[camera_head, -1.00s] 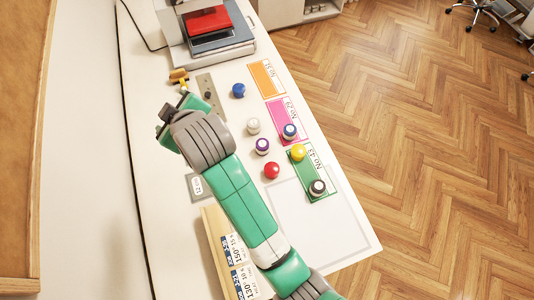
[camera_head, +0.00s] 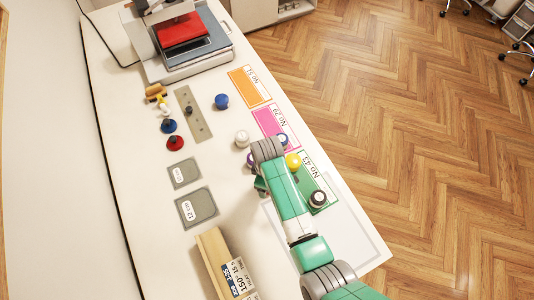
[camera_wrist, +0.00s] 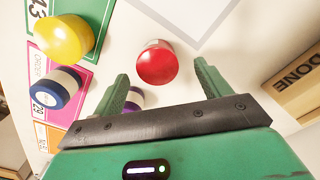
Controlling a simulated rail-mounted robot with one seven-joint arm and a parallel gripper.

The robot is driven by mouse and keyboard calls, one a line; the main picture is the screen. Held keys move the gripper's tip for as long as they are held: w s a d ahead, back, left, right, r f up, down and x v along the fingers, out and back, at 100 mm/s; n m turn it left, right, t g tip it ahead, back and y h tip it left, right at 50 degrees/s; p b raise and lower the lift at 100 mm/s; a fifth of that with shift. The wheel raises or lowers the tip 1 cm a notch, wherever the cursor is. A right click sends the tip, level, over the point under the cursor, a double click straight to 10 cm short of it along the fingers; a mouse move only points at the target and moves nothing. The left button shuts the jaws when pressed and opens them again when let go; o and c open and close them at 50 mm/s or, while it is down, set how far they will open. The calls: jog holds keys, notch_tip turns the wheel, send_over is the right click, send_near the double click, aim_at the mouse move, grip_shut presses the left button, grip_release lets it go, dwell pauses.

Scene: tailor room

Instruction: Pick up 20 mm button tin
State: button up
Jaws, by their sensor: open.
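I cannot read a size on any tin, so I cannot tell which is the 20 mm one. My gripper (camera_wrist: 161,69) is open and empty above the table, pointing down. A red round tin (camera_wrist: 157,62) shows between and just beyond its fingertips; my arm hides it in the head view. A purple-and-white tin (camera_wrist: 134,98) is partly hidden behind the left finger. A yellow tin (camera_wrist: 63,38) and a blue-and-white tin (camera_wrist: 57,88) stand to the left. In the head view a white tin (camera_head: 242,138), blue tin (camera_head: 222,101) and black-topped tin (camera_head: 317,199) stand apart.
Orange (camera_head: 250,86), pink (camera_head: 268,121) and green (camera_head: 312,180) cards line the table's right side. A red-topped press (camera_head: 182,35) stands at the back. A wooden box (camera_head: 212,255) is at the front. Grey plates (camera_head: 197,207) lie left.

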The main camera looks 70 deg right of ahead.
notch_tip(320, 180, down, 4)
jog(key=shift+d+f, duration=0.15)
jog(key=shift+c, duration=0.5)
jog(key=c, duration=1)
jog(key=shift+r, duration=0.65)
notch_tip(320, 180, up, 2)
jog(key=shift+r, duration=0.25)
jog(key=s+a, duration=0.3)
jog(key=a, duration=0.1)
jog(key=s+a+r, duration=0.1)
jog(key=s+a, duration=0.6)
jog(key=a, duration=0.1)
jog(key=shift+s+r, duration=0.15)
jog(key=shift+s, duration=0.2)
